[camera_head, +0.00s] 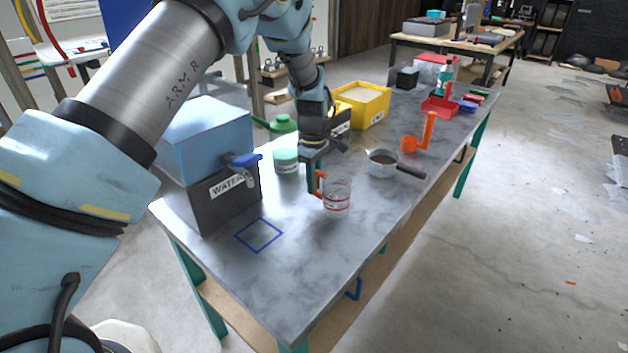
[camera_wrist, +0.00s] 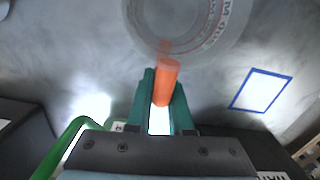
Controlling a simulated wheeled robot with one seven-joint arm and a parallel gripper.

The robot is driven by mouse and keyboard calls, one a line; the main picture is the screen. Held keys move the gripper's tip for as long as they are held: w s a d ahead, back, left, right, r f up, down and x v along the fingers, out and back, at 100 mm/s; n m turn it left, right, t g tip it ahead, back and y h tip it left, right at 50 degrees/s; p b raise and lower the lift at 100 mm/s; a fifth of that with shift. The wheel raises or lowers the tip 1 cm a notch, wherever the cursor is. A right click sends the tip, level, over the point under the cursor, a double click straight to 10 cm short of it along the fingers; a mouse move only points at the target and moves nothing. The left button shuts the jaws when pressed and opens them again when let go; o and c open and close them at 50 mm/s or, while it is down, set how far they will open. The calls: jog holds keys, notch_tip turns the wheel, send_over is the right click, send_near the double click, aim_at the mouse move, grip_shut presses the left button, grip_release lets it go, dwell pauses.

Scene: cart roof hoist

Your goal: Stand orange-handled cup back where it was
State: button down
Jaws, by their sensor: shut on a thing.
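The clear cup (camera_head: 337,195) with red markings and an orange handle (camera_head: 320,184) is upright near the middle of the grey table. My gripper (camera_head: 314,188) is shut on the orange handle, to the left of the cup body. In the wrist view the green fingers (camera_wrist: 160,100) close on the handle (camera_wrist: 165,82), and the clear cup body (camera_wrist: 188,22) lies past them, cut by the top edge. I cannot tell whether its base touches the table. A blue square outline (camera_head: 259,235) on the table is empty, left of and nearer than the cup; it also shows in the wrist view (camera_wrist: 261,90).
A water dispenser (camera_head: 222,190) with a blue tap stands left of the square. A white-green jar (camera_head: 286,160) is behind my gripper. A saucepan (camera_head: 382,164), an orange scoop (camera_head: 410,144) and a yellow bin (camera_head: 362,106) stand farther back. The near tabletop is clear.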

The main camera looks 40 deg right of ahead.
jog(key=shift+f, duration=0.15)
jog(key=c, duration=0.8)
grip_release()
notch_tip(320, 180, up, 12)
jog(key=b, duration=0.3)
jog(key=shift+r, duration=0.2)
